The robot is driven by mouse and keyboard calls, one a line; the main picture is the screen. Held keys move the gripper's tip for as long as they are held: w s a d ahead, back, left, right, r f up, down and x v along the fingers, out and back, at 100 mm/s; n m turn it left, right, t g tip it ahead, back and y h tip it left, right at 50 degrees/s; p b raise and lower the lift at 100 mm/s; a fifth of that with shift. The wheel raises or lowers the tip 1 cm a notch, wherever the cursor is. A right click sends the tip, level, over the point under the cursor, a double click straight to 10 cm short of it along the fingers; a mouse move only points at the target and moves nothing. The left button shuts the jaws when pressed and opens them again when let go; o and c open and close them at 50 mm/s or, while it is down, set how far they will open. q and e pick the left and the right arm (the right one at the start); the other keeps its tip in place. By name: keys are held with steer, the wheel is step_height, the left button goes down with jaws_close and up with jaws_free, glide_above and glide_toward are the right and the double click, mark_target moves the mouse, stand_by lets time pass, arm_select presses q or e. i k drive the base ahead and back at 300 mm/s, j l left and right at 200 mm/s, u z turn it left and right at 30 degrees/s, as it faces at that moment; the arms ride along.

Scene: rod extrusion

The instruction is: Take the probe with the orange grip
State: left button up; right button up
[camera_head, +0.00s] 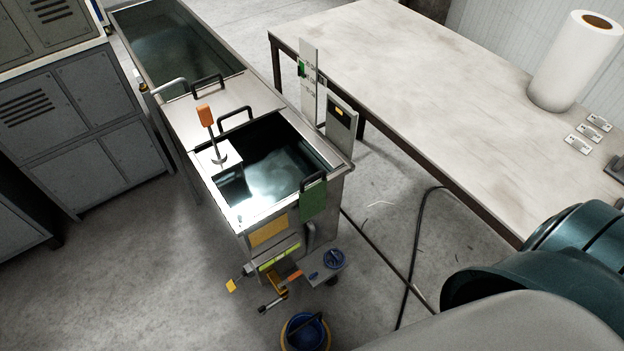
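The probe with the orange grip (206,116) stands upright, slightly tilted, at the left side of the open water tank (329,155). Its thin shaft runs down to a small plate (217,158) at the tank's left corner, and its lower end is not clearly visible. Nothing is touching the orange grip. Neither of my grippers is in view.
A long trough (173,50) runs behind the tank. Black handles (236,114) rise from its metal cover. A pale table (420,70) stands right, bearing a white roll (575,65). Grey lockers (85,120) stand left. A blue bucket (305,333) is on the floor.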

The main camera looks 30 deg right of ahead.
mark_target(217, 155)
steer(key=j+z, duration=0.2)
steer(key=j, duration=0.35)
steer(key=i+j+z, duration=0.15)
steer(key=j, duration=0.25)
steer(key=j+z, duration=0.2)
steer(key=j, duration=0.2)
steer(key=i+j+z, duration=0.1)
steer(key=j, duration=0.2)
steer(key=i+j+z, duration=0.25)
steer(key=j, duration=0.35)
steer(key=i+j+z, duration=0.1)
steer(key=j, duration=0.25)
steer(key=i, duration=0.05)
